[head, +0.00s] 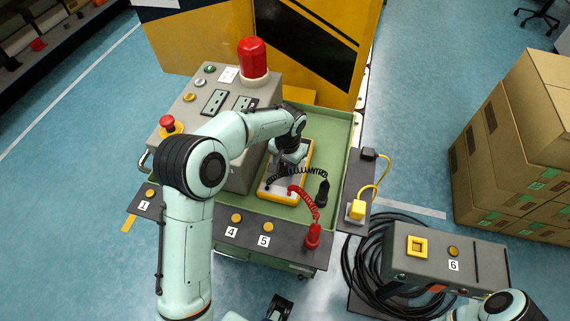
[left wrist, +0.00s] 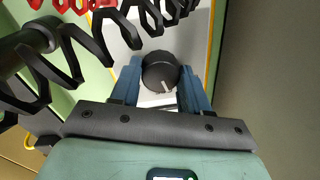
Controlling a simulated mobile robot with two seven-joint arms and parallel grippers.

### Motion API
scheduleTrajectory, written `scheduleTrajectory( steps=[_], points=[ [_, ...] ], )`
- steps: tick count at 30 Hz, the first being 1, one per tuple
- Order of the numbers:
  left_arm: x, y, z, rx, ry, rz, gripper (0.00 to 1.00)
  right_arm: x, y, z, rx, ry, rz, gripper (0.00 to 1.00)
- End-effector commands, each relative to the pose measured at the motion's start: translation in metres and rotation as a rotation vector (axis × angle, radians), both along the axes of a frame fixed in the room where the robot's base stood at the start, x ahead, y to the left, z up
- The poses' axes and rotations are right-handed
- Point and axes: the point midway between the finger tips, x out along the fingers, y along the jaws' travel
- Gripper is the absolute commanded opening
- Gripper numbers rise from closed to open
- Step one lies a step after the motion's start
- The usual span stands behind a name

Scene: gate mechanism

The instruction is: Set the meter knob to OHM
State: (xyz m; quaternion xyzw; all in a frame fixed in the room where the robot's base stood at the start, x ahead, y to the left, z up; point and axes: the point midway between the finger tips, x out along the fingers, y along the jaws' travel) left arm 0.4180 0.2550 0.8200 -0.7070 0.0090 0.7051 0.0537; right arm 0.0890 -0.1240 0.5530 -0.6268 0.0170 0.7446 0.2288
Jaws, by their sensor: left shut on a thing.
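The meter (head: 289,170) is a yellow-edged box with a light face, lying in the green tray of the cart. Its dark round knob (left wrist: 160,72) has a white pointer mark aimed toward the bottom of the left wrist view. My left gripper (left wrist: 160,88) has its two blue fingers on opposite sides of the knob, shut on it. In the head view my left gripper (head: 289,158) is over the meter and hides its knob. The dial labels, including OHM, cannot be read. My right arm shows only in part at the bottom edge; its jaw state is unclear.
Coiled black and red leads cross the meter; the red probe (head: 313,236) and black probe (head: 323,192) are beside it. A grey control box (head: 225,100) with a red beacon (head: 253,58) stands left. A yellow plug (head: 356,210) is at the right; cartons (head: 525,140) stand farther right.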

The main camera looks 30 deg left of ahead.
Motion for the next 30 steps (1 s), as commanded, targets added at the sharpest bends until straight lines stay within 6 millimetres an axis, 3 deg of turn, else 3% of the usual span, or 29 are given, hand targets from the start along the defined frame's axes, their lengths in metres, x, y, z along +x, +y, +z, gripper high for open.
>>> scheduleTrajectory(
  steps=[18,30],
  points=[
    [0.002,0.000,0.002,0.002,-0.002,0.559,0.15,0.003,0.000,0.010,0.000,-0.003,0.000,0.43],
    [0.002,0.000,0.001,0.001,-0.001,0.761,0.15,0.005,0.000,0.015,0.000,-0.006,0.000,0.43]
  ],
)
